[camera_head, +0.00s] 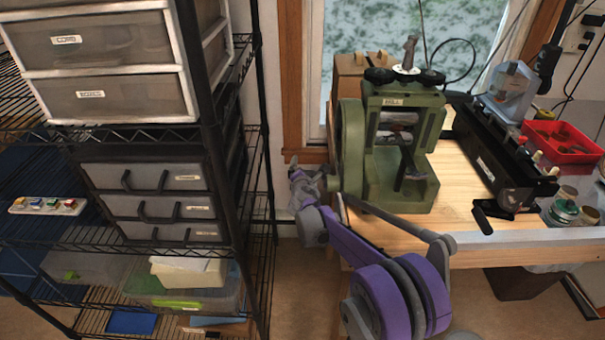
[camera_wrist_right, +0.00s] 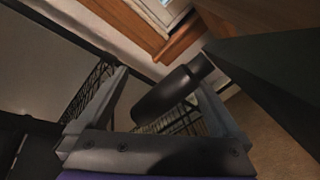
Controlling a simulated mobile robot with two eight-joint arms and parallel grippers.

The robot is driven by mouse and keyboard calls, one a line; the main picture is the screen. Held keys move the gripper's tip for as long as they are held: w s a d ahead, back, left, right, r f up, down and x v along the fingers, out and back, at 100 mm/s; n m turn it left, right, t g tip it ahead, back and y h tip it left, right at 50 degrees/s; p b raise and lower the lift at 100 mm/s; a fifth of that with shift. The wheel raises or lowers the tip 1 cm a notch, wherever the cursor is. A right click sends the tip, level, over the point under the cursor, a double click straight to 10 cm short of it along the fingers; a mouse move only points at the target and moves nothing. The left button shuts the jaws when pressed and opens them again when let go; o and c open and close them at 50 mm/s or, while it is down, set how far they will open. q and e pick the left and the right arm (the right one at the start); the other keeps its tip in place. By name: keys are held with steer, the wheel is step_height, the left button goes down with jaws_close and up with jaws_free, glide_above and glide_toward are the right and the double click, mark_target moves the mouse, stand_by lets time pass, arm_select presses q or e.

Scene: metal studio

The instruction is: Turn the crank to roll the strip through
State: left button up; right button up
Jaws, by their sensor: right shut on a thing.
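The green rolling mill (camera_head: 352,150) stands on the left part of the wooden workbench, with its light rolls (camera_head: 395,118) in the frame opening. My right gripper (camera_head: 308,172) is at the mill's left side, beyond the bench edge. In the right wrist view, the black crank handle (camera_wrist_right: 165,98) lies between the fingers of my right gripper (camera_wrist_right: 163,84), which is shut on it. The crank's arm is mostly hidden in the head view. I cannot clearly make out the strip. My left gripper is not in view.
A wire shelf rack (camera_head: 262,130) with drawers stands close to the left of my right gripper. On the bench (camera_head: 455,215) are a long black device (camera_head: 500,150) with its own crank, a red tray (camera_head: 565,130) and jars (camera_head: 563,212). Bare wood lies between mill and black device.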

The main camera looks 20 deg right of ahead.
steer(key=s+a+f+m+b, duration=0.1)
steer(key=s+f+m+b, duration=0.2)
steer(key=s+f+m, duration=0.5)
steer(key=s+f, duration=0.5)
steer(key=f, duration=0.3)
steer(key=shift+s+a+b, duration=0.35)
steer(key=shift+s+b, duration=0.05)
steer(key=shift+s+a, duration=0.2)
steer(key=shift+a, duration=0.3)
steer(key=shift+s+a, duration=0.2)
steer(key=shift+a, duration=0.3)
steer(key=shift+s+d, duration=0.15)
steer(key=shift+c, duration=0.8)
steer(key=shift+o, duration=0.8)
steer(key=shift+w+d+f, duration=0.25)
steer(key=shift+w+d, duration=0.05)
steer(key=shift+d, duration=0.1)
steer(key=o, duration=0.6)
steer(key=shift+r, duration=0.15)
steer(key=shift+c, duration=1.2)
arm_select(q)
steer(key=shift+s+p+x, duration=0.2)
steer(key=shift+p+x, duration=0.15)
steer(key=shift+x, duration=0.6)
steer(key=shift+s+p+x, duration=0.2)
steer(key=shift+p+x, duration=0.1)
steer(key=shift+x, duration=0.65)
arm_select(e)
steer(key=v, duration=0.7)
